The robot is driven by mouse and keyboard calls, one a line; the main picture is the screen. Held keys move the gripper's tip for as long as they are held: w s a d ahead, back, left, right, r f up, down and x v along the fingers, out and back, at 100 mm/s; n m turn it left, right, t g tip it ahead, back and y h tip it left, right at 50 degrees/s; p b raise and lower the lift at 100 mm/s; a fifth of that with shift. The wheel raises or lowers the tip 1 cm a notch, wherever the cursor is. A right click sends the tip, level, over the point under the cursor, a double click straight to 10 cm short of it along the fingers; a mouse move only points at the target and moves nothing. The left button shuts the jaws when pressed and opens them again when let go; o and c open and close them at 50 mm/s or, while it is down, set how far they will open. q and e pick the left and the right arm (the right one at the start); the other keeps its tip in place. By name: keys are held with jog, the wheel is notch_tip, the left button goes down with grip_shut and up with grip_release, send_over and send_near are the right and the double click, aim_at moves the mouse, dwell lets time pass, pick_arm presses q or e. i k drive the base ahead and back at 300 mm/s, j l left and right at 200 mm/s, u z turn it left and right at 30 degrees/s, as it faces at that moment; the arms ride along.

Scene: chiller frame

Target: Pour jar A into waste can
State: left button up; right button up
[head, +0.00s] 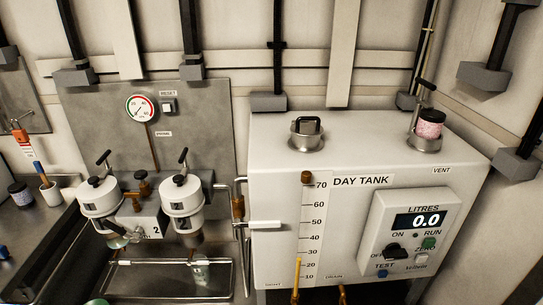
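No jar with a readable "A" label and no thing I can identify as a waste can shows in the head view. A small dark-lidded jar (20,194) stands on the bench at the far left. A pale, clear shape (200,272), perhaps a glass jar, is in the metal drip tray (150,291) below the right filter housing; I cannot tell its contents. Neither of my grippers is in view.
Two white filter housings (100,199) (182,206) with black handles hang above the tray. The white day tank (275,205) fills the right, with a pink-filled vent canister (430,124) on top and a display reading 0.0 (425,220). A brush pot (49,192) stands left.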

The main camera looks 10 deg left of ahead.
aim_at(201, 274)
jog(key=u, duration=1.7)
jog(key=i+j+z, duration=0.15)
jog(key=j+z, duration=0.1)
jog(key=j, duration=0.3)
jog(key=k, duration=0.6)
